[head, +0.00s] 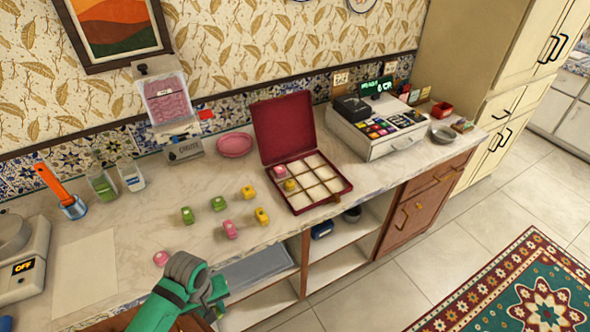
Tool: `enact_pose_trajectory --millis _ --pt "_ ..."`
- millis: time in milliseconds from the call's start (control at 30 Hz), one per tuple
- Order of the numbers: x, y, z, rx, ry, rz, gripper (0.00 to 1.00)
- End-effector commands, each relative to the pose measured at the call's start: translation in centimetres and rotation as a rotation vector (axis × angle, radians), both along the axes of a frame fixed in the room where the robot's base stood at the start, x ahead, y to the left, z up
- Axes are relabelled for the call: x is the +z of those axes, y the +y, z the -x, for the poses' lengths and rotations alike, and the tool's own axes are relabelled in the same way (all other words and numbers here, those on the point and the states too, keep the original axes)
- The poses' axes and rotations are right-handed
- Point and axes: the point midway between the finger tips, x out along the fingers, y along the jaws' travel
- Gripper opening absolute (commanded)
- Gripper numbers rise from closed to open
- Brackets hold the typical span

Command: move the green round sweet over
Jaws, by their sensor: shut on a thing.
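My gripper (213,296) is over the counter's front edge at the bottom of the head view, pointing down. It is shut on a small green thing, taken as the green round sweet; the fingers mostly hide it, and its shape is unclear. The open dark red box (333,195) has a divided tray. A pink sweet (280,172) and a yellow sweet (289,185) sit in its left compartments; several other compartments are empty.
A pink dish (234,145) and a candy dispenser (166,97) stand behind the sweets. A cash register (378,128) stands right of the box. Glass jars (131,176) and a kitchen scale (22,262) are at left. Open shelves (340,258) lie below the counter.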

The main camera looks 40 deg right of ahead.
Motion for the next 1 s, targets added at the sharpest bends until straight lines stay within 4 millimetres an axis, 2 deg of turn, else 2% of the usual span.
enact_pose_trajectory --millis 33,100,200,300,400,567,1000 --pt "-2.6 1.4 -0.7 0.068 0.007 0.003 0.07" --pt "-5.6 3.2 -1.8 0.143 0.006 0.000 0.07" --pt "-9.1 5.1 -3.2 0.229 0.005 -0.002 0.07" --pt "-11.5 6.2 -4.2 0.282 0.006 -0.005 0.07" --pt "-12.2 6.4 -4.9 0.296 0.006 -0.006 0.07" --pt "-12.2 6.4 -5.0 0.295 0.006 -0.005 0.07" --pt "-12.7 7.9 -3.7 0.318 0.007 -0.014 0.07"
